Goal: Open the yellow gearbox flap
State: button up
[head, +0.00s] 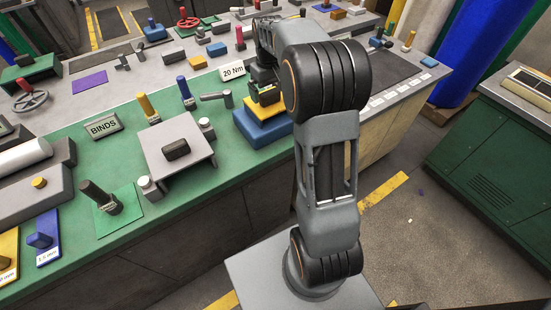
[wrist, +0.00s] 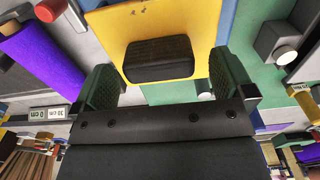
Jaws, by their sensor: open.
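The yellow flap (wrist: 172,18) fills the top middle of the wrist view, with a black block-shaped handle (wrist: 158,60) on it. In the head view the yellow flap (head: 279,106) shows only as a strip on top of the blue gearbox (head: 262,130), mostly hidden by my arm and gripper. My gripper (wrist: 163,66) is open at the flap. Its two green-padded fingers stand on either side of the handle, with gaps showing on both sides. I cannot tell whether the fingertips reach down past the handle's top. The flap looks shut.
A grey box with a black handle (head: 176,149) stands left of the gearbox on the green mat. A grey lever (head: 215,97) and a "20 Nm" sign (head: 232,71) are close behind it.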

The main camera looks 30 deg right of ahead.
aim_at(270, 92)
notch_tip(270, 92, up, 11)
jog(key=s+a+f+t, duration=0.1)
jog(key=s+a+f, duration=0.2)
jog(key=s, duration=0.4)
jog(key=s+a+f+m+t, duration=0.1)
jog(key=s+a+f, duration=0.2)
jog(key=s, duration=0.4)
jog(key=s+a+f+t, duration=0.1)
jog(key=s+a+f, duration=0.2)
jog(key=s+a, duration=0.2)
jog(key=shift+s+f+t, duration=0.4)
jog(key=shift+s, duration=0.9)
